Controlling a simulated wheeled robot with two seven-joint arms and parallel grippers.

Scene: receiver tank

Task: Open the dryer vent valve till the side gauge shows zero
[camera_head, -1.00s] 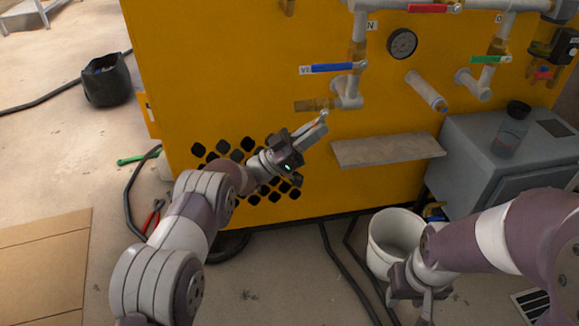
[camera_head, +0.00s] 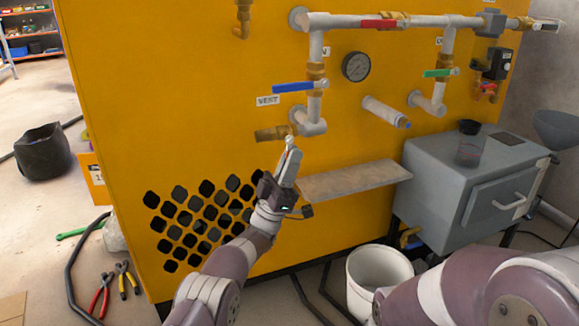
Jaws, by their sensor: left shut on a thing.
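The vent valve has a blue lever (camera_head: 307,86) beside a "VENT" label. The lever lies crosswise to its upright grey pipe. Below it the pipe bends to an elbow with a brass outlet fitting (camera_head: 270,134) pointing left. A round dark-faced gauge (camera_head: 356,67) sits right of the valve; its reading is too small to tell. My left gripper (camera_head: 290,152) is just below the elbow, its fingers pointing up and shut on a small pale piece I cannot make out. It is apart from the blue lever. My right gripper is out of view.
A red lever (camera_head: 383,23) and green lever (camera_head: 440,73) are on neighbouring pipes. A pipe stub (camera_head: 385,111) juts out. A metal shelf (camera_head: 355,180) is right of my left gripper. A grey cabinet (camera_head: 440,185) and white bucket (camera_head: 378,272) stand at right.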

